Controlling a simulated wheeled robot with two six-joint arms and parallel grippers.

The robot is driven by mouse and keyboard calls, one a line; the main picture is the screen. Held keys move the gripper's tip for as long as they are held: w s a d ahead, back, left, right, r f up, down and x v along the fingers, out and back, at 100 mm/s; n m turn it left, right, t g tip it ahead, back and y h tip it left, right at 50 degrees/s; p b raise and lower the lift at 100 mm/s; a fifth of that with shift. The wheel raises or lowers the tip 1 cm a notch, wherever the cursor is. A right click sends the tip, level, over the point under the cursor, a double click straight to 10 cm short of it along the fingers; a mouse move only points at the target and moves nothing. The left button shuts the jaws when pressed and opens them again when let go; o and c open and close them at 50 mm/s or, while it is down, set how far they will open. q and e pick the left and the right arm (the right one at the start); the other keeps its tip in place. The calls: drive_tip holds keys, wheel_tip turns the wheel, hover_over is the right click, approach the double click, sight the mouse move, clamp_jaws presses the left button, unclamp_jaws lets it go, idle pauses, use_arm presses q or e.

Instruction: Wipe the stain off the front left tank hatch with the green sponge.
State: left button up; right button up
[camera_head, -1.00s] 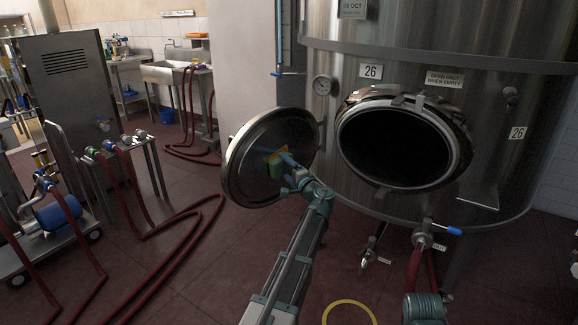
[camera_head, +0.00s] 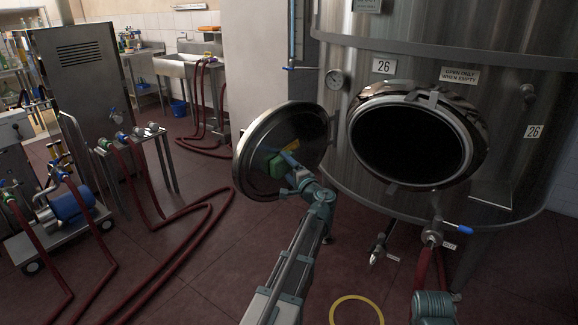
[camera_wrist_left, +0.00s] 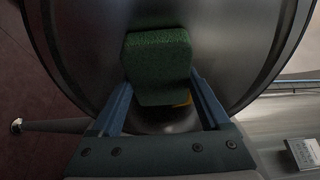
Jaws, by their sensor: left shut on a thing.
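The round hatch lid (camera_head: 250,172) stands swung open at the left of the dark tank opening (camera_head: 405,145). My left gripper (camera_head: 290,170) is shut on the green sponge (camera_head: 273,164), in front of the lid's inner face. In the left wrist view the sponge (camera_wrist_left: 158,62) sits between the two blue fingers, over the lid (camera_wrist_left: 230,45). It seems to be at the lid's face, but I cannot tell whether it touches. A yellow patch (camera_head: 291,145), likely the stain, shows beside the sponge and partly behind the gripper.
The steel tank (camera_head: 440,65) fills the right side, with a blue-handled valve (camera_head: 432,236) below the opening. Red hoses (camera_head: 205,215) and a pump cart (camera_head: 75,232) take up the left floor.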

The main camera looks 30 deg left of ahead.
sight(279, 163)
use_arm(q)
drive_tip(key=shift+s+a, duration=0.25)
drive_tip(key=shift+s, duration=0.7)
drive_tip(key=shift+s+a, duration=0.2)
drive_tip(key=shift+s, duration=0.75)
drive_tip(key=shift+r, duration=0.1)
wheel_tip(279, 163, up, 3)
drive_tip(key=p, duration=0.3)
drive_tip(key=shift+w+a, duration=0.1)
drive_tip(key=shift+a, duration=0.05)
drive_tip(key=shift+f, duration=0.2)
drive_tip(key=shift+w, duration=0.1)
